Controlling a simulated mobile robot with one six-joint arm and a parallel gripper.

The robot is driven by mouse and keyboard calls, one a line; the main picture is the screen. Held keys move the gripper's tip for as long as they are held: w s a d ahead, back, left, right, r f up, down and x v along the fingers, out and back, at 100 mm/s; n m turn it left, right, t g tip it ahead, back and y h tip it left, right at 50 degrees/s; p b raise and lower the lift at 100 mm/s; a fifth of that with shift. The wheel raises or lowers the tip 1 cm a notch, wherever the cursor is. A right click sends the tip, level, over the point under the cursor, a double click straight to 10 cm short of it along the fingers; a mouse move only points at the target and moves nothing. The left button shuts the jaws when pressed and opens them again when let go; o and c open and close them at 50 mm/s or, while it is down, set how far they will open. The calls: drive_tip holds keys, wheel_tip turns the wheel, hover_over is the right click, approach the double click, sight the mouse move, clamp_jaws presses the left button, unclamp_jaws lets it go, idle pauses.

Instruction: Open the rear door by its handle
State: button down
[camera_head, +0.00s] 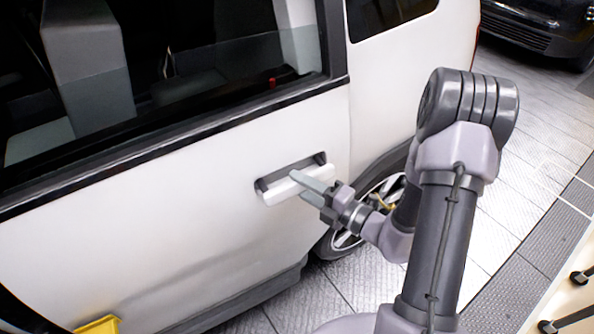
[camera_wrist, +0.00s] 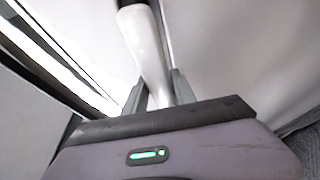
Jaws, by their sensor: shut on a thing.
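The white rear door (camera_head: 200,210) of the car fills the left side of the head view and looks closed, flush with the panel behind it. Its white bar handle (camera_head: 282,190) sits in front of a dark recess near the door's rear edge. My gripper (camera_head: 309,181) is at the right part of the handle, with its fingers shut on it. In the wrist view the handle (camera_wrist: 148,50) runs up from between the two grey fingers of my gripper (camera_wrist: 158,92). The fingers' contact with the handle is partly hidden by the gripper body.
The car's rear wheel (camera_head: 345,238) is just behind and below my gripper. A yellow object (camera_head: 98,325) shows at the lower left. A dark car (camera_head: 540,28) stands at the upper right. The tiled floor (camera_head: 520,190) to the right is mostly clear.

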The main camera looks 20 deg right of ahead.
sight(296, 190)
drive_tip(key=shift+s+d, duration=0.1)
drive_tip(key=shift+s, duration=0.15)
drive_tip(key=shift+s+f, duration=0.1)
drive_tip(key=shift+s, duration=0.4)
drive_tip(key=s, duration=0.1)
drive_tip(key=p, duration=0.1)
drive_tip(key=s, duration=0.1)
drive_tip(key=shift+s+d+r+m+h, duration=0.2)
drive_tip(key=shift+s+r+m+h, duration=0.05)
drive_tip(key=shift+s+m+h, duration=0.15)
drive_tip(key=shift+s+d+f+t+p, duration=0.1)
drive_tip(key=shift+s+f+t+p, duration=0.05)
drive_tip(key=shift+s+t+p, duration=0.15)
